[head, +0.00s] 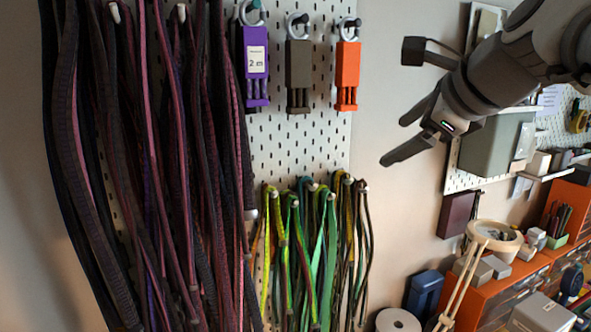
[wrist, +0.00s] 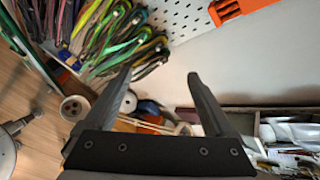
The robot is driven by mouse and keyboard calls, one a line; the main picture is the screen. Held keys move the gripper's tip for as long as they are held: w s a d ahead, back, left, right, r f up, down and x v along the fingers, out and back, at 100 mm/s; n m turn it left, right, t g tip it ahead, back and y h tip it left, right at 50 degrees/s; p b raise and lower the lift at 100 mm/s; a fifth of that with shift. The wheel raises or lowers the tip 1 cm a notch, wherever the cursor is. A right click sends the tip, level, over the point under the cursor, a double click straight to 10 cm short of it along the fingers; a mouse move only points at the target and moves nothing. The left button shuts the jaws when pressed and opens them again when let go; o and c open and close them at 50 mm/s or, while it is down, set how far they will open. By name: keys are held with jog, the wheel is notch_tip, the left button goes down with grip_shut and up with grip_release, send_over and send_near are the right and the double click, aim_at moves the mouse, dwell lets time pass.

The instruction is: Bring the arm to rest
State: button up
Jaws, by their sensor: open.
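My gripper (head: 393,139) is in the upper right of the head view, open and empty, in front of the bare wall to the right of the pegboard. Its two dark fingers point down and to the left. In the wrist view my gripper (wrist: 160,80) shows both fingers spread, with nothing between them but wall and blurred items behind. The orange holder (head: 347,75) hangs on the pegboard to the left of the gripper, clear of it. The orange holder also shows at the top of the wrist view (wrist: 240,7).
Long dark purple cords (head: 150,170) hang at left. Shorter green and yellow cords (head: 310,250) hang on lower pegs. Purple (head: 254,70) and grey-brown (head: 298,75) holders hang above. An orange workbench (head: 500,290) with a lamp (head: 495,235) stands lower right. A shelf carries a grey box (head: 492,143).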

jog(key=s+a+f+n+g+h+b, duration=0.1)
jog(key=s+f+n, duration=0.5)
jog(key=f, duration=0.3)
jog(key=s+a+f+n+g+h+b, duration=0.1)
jog(key=s+f+n+g, duration=0.1)
jog(key=s+f+n, duration=0.4)
jog(key=s+a+f+n+g+h+b, duration=0.1)
jog(key=s+f+n, duration=0.5)
jog(key=f+n, duration=0.5)
jog(key=shift+f+g, duration=0.4)
jog(key=shift+f, duration=0.4)
